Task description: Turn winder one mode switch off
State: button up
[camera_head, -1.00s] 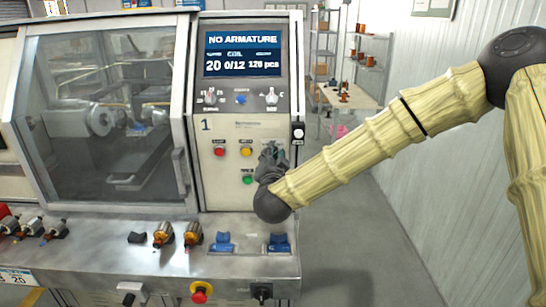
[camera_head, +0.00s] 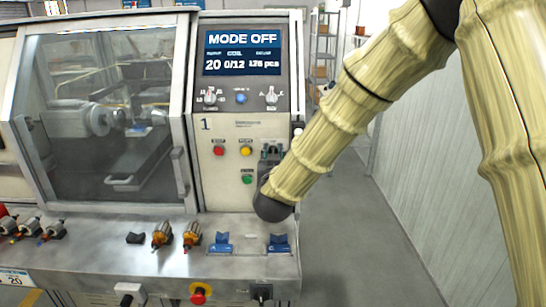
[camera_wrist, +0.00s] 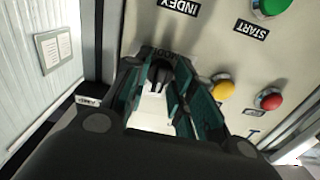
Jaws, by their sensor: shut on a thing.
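Winder one (camera_head: 205,125) carries a "1" on its front panel. Its display (camera_head: 242,53) reads "MODE OFF". The mode switch is a small black knob (camera_wrist: 159,73) on the lower right of the panel, seen in the wrist view between my fingers. My gripper (camera_head: 271,152) reaches the panel from the right in the head view. In the wrist view its teal-padded fingers (camera_wrist: 165,85) are shut on the knob from both sides. The label by the knob is partly hidden.
Red (camera_head: 219,150), yellow (camera_head: 246,150) and green (camera_head: 247,179) buttons sit close left of my gripper. Two rotary knobs are above. Armatures and blue cradles (camera_head: 279,243) stand on the ledge below. The floor (camera_head: 350,240) to the right is clear.

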jog(key=shift+f, duration=0.1)
dwell(0.5)
jog(key=o, duration=0.7)
jog(key=shift+s, duration=0.15)
jog(key=s, duration=1.1)
jog(key=shift+s, duration=0.4)
